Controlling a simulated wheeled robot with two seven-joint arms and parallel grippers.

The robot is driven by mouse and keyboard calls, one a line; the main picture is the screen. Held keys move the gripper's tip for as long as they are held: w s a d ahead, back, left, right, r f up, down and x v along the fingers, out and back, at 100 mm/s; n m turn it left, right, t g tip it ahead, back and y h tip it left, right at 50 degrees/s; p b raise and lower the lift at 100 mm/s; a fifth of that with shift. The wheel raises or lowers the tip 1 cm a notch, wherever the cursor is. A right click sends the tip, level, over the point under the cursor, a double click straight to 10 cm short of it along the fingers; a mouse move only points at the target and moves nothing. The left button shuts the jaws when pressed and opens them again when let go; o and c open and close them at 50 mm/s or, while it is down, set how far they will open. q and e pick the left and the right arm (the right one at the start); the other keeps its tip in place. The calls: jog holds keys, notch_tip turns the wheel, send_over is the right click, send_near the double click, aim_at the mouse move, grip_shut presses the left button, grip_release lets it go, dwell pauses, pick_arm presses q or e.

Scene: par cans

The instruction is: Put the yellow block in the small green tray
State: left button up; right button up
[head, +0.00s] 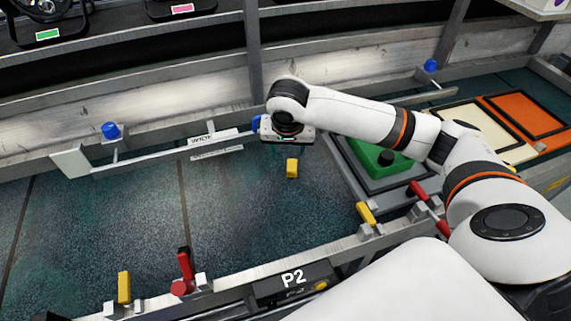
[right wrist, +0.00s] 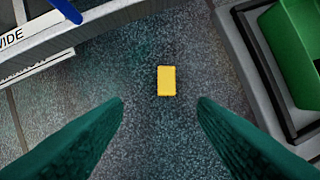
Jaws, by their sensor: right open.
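The yellow block (head: 292,169) lies on the dark speckled surface, a little in front of my right gripper (head: 287,136) in the head view. In the right wrist view the yellow block (right wrist: 166,81) shows just beyond the gap between the two dark green fingers of my right gripper (right wrist: 161,101). The fingers are wide apart and empty. The small green tray (head: 365,158) stands to the right, partly hidden by my right arm. Its edge also shows at the upper right of the right wrist view (right wrist: 290,55). My left gripper is not in view.
A metal rail with a blue knob (head: 110,130) runs behind the block. A front rail carries red clamps (head: 185,268) and yellow stops (head: 124,287). Cream (head: 470,132) and orange (head: 522,115) panels lie far right. The surface left of the block is clear.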

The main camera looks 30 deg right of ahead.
send_over(292, 166)
jog(key=s+a, duration=0.2)
jog(key=x, duration=0.4)
jog(key=s+a+x, duration=0.1)
jog(key=x, duration=0.1)
jog(key=shift+d+f, duration=0.1)
jog(key=shift+f, duration=0.25)
jog(key=x, duration=0.2)
jog(key=d+x, duration=0.1)
jog(key=x, duration=0.2)
jog(key=shift+w+b, duration=0.1)
jog(key=shift+b, duration=0.25)
jog(key=shift+a, duration=0.1)
jog(key=c, duration=1.1)
